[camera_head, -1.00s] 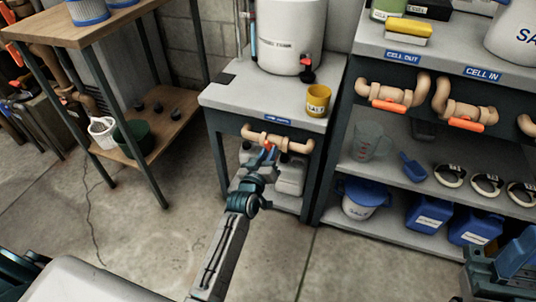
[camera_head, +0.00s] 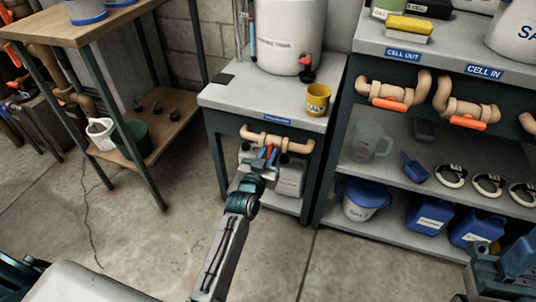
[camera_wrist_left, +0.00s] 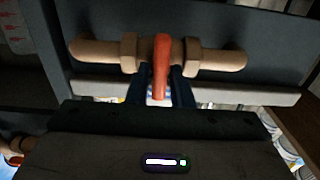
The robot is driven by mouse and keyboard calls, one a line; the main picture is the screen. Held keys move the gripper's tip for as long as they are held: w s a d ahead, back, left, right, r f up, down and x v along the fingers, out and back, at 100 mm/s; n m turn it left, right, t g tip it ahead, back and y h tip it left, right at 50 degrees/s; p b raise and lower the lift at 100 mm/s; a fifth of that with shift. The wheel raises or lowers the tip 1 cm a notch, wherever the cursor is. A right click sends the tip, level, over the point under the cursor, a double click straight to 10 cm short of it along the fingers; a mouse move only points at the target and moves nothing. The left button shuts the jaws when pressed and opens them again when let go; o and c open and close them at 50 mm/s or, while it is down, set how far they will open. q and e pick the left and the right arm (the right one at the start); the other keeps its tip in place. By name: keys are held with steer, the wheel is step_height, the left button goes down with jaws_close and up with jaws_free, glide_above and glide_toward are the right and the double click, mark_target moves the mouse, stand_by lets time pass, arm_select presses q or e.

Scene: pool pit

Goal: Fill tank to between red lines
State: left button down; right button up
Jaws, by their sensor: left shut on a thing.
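The white tank (camera_head: 285,38) stands on a small grey-topped table, with a clear sight tube holding blue (camera_head: 252,38) at its left; I cannot read its level against red lines. A tan pipe valve (camera_head: 292,144) runs along the table's front under a small blue label. Its orange handle (camera_wrist_left: 161,66) points from the pipe toward me in the left wrist view, between my blue fingers. My left gripper (camera_head: 266,160) is shut on this handle. Part of my right arm, with what looks like its gripper (camera_head: 487,264), shows at the lower right; its jaw state is unclear.
A yellow salt cup (camera_head: 318,100) stands near the table's right edge. Pale jugs (camera_head: 291,178) sit below the valve. The shelf unit (camera_head: 440,65) at right carries other orange-handled valves. A wooden table (camera_head: 150,28) stands at left. The floor between is clear.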

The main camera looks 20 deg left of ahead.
arm_select(q)
steer(key=c, duration=1.4)
jaws_free()
steer(key=shift+s, duration=0.1)
steer(key=s, duration=1)
steer(key=shift+s+a, duration=0.2)
steer(key=shift+s, duration=0.15)
